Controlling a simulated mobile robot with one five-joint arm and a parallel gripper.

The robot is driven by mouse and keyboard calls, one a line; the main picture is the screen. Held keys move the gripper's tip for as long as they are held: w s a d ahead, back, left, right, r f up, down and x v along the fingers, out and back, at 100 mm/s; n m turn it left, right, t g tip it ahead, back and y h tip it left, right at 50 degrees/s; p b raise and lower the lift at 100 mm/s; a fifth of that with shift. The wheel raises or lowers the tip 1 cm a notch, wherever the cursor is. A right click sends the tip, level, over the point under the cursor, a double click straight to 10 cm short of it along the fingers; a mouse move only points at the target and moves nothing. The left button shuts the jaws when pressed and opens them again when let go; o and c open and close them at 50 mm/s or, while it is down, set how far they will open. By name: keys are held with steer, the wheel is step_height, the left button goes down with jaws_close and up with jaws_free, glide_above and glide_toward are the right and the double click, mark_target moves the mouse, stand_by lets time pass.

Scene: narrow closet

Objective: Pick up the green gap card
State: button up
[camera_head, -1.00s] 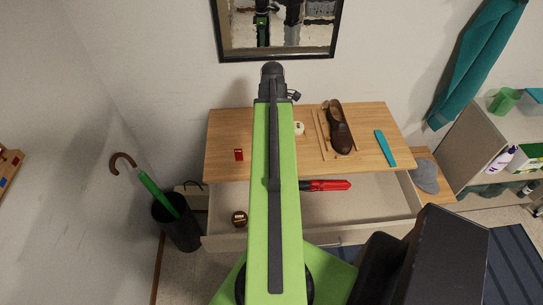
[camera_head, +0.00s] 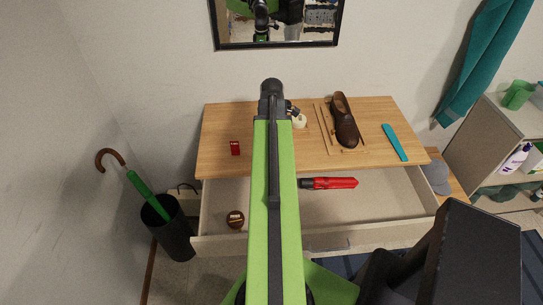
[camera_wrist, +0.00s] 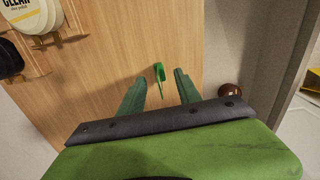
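The green gap card (camera_wrist: 159,76) shows in the wrist view as a small, narrow bright green piece with a hooked top, on the wooden tabletop (camera_wrist: 110,50). My gripper (camera_wrist: 161,82) is open, its two dark green fingers to the left and right of the card in the picture. Nothing is held between them. I cannot tell how far the fingertips are above the tabletop. In the head view the card is not visible, and my own arm covers the middle of the table.
An umbrella bin (camera_head: 168,230) stands left.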

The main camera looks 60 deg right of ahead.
step_height(320, 180, down, 4)
steer(key=shift+r+b, duration=0.25)
steer(key=shift+b, duration=0.85)
steer(key=shift+r, duration=0.2)
steer(key=shift+c, duration=0.3)
jaws_close()
